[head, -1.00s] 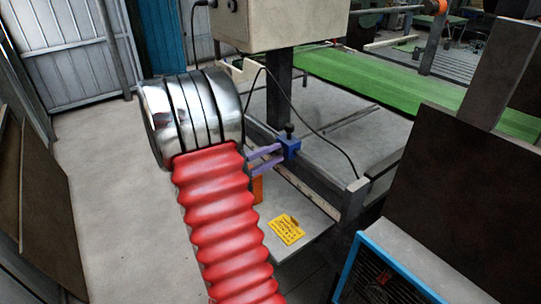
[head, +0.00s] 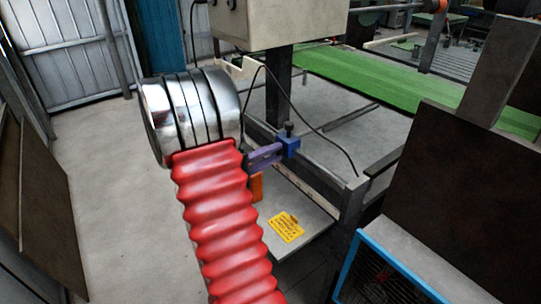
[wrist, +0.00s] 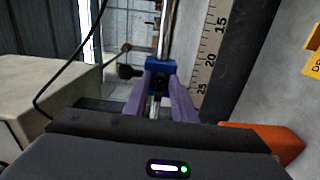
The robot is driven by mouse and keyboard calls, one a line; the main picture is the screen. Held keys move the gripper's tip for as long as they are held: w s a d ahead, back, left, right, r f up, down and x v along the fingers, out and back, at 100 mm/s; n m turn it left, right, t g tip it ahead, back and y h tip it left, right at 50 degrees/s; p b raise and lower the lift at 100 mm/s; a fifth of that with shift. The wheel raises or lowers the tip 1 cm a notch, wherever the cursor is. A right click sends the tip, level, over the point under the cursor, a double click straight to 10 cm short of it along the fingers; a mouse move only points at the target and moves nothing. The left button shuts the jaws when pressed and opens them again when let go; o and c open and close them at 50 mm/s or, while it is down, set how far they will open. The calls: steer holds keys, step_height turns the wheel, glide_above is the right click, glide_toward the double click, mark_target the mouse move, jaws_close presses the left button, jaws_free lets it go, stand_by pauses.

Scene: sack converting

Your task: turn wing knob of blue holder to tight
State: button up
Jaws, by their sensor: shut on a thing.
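The blue holder (head: 289,145) sits on the rail of the machine frame in the head view, with a black knob on its top. In the wrist view the blue holder (wrist: 160,66) is straight ahead, on a shiny rod, and the black knob sticks out to its left. My gripper (head: 276,152) has purple fingers, close together against the holder's near face. In the wrist view my gripper (wrist: 160,80) is shut on the small wing knob there. The fingers hide most of the wing knob, so its angle cannot be told.
A ruler scale (wrist: 213,50) runs beside the rod on the right. An orange block (head: 256,187) is below my fingers. A black cable (head: 318,130) loops near the holder. A beige box (head: 285,25) hangs above. The floor at left is clear.

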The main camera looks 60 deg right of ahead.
steer(key=o, duration=0.7)
steer(key=shift+s+f, duration=0.2)
steer(key=shift+w+r, duration=0.1)
steer(key=v, duration=1.3)
steer(key=shift+w+a, duration=0.2)
steer(key=shift+a, duration=0.1)
